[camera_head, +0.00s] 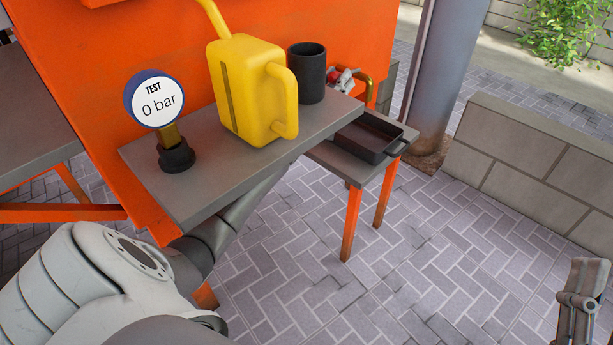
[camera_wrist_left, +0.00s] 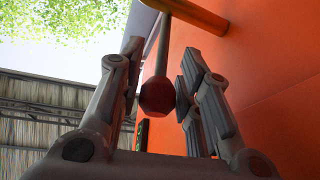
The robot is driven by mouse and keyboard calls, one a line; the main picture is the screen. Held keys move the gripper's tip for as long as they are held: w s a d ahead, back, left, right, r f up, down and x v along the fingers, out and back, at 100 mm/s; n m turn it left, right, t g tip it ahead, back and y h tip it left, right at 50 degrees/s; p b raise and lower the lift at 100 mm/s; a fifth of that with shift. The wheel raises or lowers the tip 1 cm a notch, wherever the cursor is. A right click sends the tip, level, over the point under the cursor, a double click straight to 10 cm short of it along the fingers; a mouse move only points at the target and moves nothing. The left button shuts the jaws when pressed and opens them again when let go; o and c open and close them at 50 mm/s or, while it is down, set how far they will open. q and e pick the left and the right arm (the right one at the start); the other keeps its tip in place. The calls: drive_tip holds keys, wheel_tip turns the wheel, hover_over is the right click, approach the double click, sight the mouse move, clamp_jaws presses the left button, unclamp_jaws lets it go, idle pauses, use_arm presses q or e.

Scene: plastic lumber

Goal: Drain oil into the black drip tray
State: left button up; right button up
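The black drip tray (camera_head: 370,138) sits on a low grey stand with orange legs, below a bent brass pipe (camera_head: 368,86) on the orange machine. It looks empty. My left arm passes under the grey shelf, and my left gripper (camera_head: 345,77) shows only partly, small, behind the black cup. In the left wrist view, the open fingers of this gripper (camera_wrist_left: 160,85) stand on either side of a dark red knob (camera_wrist_left: 158,98) on a thin rod. A slight gap shows on the right; contact on the left is unclear. My right gripper (camera_head: 581,290) is at the lower right, away from everything.
A grey post (camera_head: 437,70) and a block wall (camera_head: 530,165) stand to the right. The paved floor in front is clear.

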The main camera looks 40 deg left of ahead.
use_arm(q)
drive_tip(key=p+v, duration=0.4)
drive_tip(key=v, duration=0.5)
drive_tip(key=s+d+f+g+p, duration=0.1)
drive_tip(key=s+f+g+p, duration=0.2)
drive_tip(key=f, duration=0.5)
drive_tip(key=s+d+f+g+p, duration=0.2)
drive_tip(key=s+f+g+p, duration=0.1)
drive_tip(key=f, duration=0.5)
drive_tip(key=s+d+f+g+y+p, duration=0.1)
drive_tip(key=s+f+g+p, duration=0.2)
drive_tip(key=f+p, duration=0.2)
wheel_tip(320, 180, down, 3)
drive_tip(key=shift+d+f+m, duration=0.15)
drive_tip(key=shift+d+m, duration=0.1)
drive_tip(key=shift+m, duration=0.15)
drive_tip(key=shift+s, duration=0.1)
